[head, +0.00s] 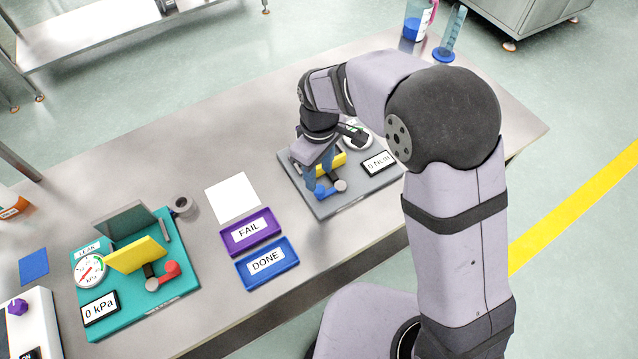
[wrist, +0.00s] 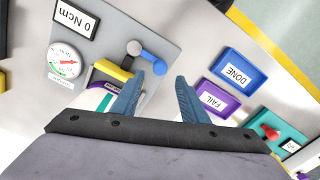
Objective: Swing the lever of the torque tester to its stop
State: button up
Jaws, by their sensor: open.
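The torque tester is a grey plate (head: 348,205) at the right of the bench, and it also shows in the wrist view (wrist: 170,40).
A purple FAIL tray (head: 250,246), a blue DONE tray (head: 268,278) and a white square (head: 233,197) lie left of the tester. A teal leak tester (head: 180,298) with a red lever stands farther left. A bottle (head: 411,27) and cylinder (head: 446,48) stand at the far end.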

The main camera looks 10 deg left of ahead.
aim_at(319, 188)
jog(key=shift+f+p, duration=0.8)
jog(key=shift+f, duration=2.4)
jog(key=shift+c, duration=0.5)
grip_shut()
